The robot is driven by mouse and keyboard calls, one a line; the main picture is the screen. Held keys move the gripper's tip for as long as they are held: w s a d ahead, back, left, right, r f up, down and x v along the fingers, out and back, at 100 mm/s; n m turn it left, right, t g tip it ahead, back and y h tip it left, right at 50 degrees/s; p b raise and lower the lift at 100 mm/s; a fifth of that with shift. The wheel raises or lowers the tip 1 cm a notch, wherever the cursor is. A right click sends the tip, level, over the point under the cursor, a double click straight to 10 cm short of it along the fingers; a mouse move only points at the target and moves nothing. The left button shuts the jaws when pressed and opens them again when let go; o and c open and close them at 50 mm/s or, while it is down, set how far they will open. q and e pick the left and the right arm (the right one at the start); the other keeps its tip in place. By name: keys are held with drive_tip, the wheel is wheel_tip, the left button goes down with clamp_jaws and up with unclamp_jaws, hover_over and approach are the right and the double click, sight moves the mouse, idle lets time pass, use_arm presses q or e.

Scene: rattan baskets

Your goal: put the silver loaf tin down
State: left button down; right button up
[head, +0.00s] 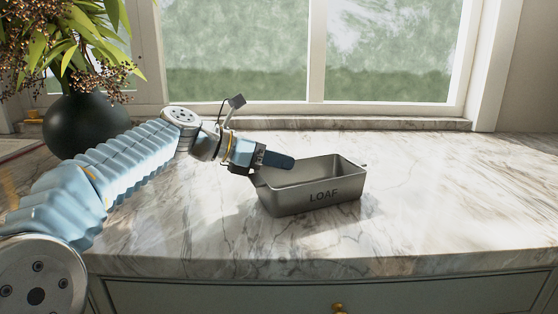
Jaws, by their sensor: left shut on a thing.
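My left gripper (274,162) is shut on the tin's left end, at the rim. One finger shows over the inside of the tin; the other is hidden. I cannot tell whether the base touches the counter. My right gripper is not in view.
The marble counter (440,200) is clear to the right of the tin and in front of it. A black vase (85,122) with leafy stems stands at the back left. A window (390,55) is behind the counter. A drawer front with a brass knob (338,308) is below the front edge.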

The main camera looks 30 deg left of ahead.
use_arm(q)
drive_tip(key=c, duration=1.3)
unclamp_jaws()
drive_tip(key=shift+o, duration=0.2)
drive_tip(key=v, duration=1.2)
drive_tip(key=shift+r, duration=0.15)
